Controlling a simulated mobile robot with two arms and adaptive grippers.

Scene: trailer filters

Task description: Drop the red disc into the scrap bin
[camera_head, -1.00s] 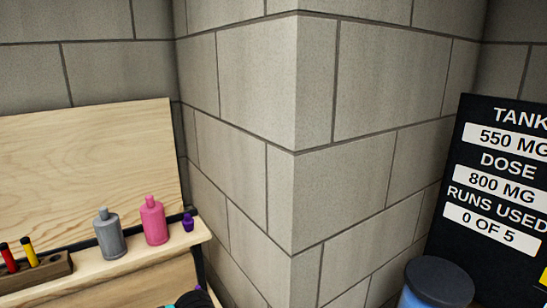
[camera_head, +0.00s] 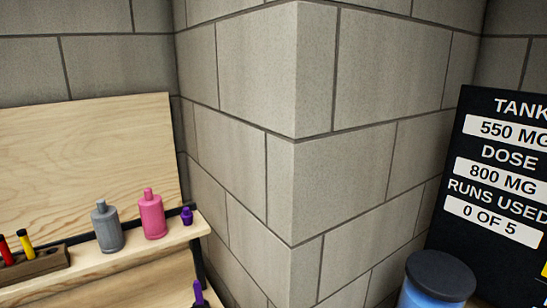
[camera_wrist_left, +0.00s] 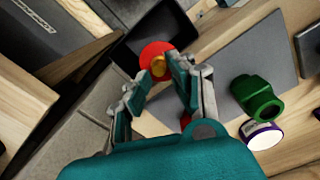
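The red disc (camera_wrist_left: 150,50) with a small gold knob (camera_wrist_left: 158,66) shows in the left wrist view. My left gripper (camera_wrist_left: 160,68) has its teal-padded fingertips close on both sides of the knob and appears shut on it. A black open box (camera_wrist_left: 178,25), possibly the scrap bin, lies behind the disc; I cannot tell how far above it the disc is. No thing marked as the scrap bin is readable. My right gripper is in neither view.
In the head view, grey (camera_head: 107,228) and pink (camera_head: 152,216) bottles stand on a shelf beside a block wall corner (camera_head: 298,130).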

